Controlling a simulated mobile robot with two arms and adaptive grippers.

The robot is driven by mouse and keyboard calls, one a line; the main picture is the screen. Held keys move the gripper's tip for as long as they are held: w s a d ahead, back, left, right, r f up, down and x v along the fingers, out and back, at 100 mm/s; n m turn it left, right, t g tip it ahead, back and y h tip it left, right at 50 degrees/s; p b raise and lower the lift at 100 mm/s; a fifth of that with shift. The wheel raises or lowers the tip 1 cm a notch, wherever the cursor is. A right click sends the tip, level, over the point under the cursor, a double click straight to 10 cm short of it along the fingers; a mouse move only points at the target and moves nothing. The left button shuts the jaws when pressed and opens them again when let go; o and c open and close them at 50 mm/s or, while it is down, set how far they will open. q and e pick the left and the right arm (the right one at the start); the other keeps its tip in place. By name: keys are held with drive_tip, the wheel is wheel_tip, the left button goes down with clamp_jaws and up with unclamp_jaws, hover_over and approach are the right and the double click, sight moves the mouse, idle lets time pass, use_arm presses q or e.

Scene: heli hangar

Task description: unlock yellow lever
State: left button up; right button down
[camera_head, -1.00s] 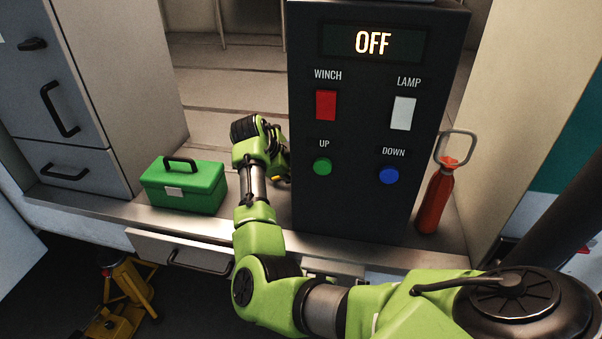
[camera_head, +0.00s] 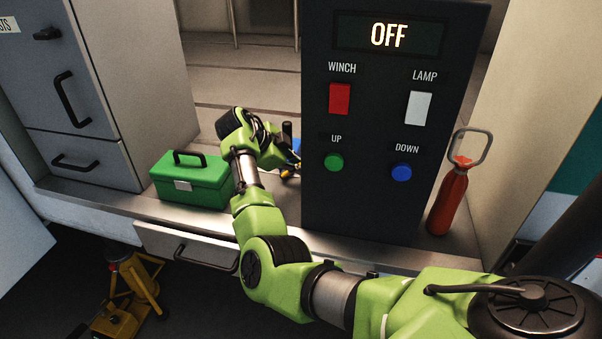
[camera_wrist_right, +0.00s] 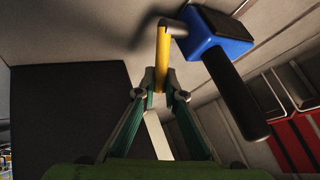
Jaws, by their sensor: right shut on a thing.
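The yellow lever (camera_wrist_right: 162,50) shows in the wrist view as a short yellow bar joined by a grey bent rod to a blue block (camera_wrist_right: 222,32) with a black handle (camera_wrist_right: 240,95). My right gripper (camera_wrist_right: 160,82) is shut on the yellow lever's near end. In the head view my right gripper (camera_head: 289,165) is beside the left side of the black control panel (camera_head: 375,190), mostly hidden behind my own wrist. A small part of the blue block (camera_head: 287,130) shows just above it. My left gripper is not in view.
The panel's display reads OFF, above red, white, green and blue controls. A green toolbox (camera_head: 195,183) stands left of my right wrist. A red bottle (camera_head: 450,202) with a grey loop handle stands right of the panel. Grey drawers (camera_head: 60,110) are at the left.

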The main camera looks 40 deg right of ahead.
drive_tip(key=shift+w+a+g+h+b, duration=0.2)
drive_tip(key=shift+g+h+b, duration=0.15)
drive_tip(key=shift+b, duration=0.25)
drive_tip(key=shift+r+n, duration=0.2)
drive_tip(key=shift+n, duration=0.1)
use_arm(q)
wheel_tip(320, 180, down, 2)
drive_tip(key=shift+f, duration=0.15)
use_arm(e)
drive_tip(key=shift+g, duration=0.25)
drive_tip(key=c, duration=2.1)
unclamp_jaws()
drive_tip(key=shift+d, duration=0.15)
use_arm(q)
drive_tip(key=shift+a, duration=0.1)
use_arm(e)
drive_tip(key=shift+r, duration=0.2)
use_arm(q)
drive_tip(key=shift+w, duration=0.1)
use_arm(e)
drive_tip(key=v, duration=1.1)
drive_tip(key=shift+a, duration=0.5)
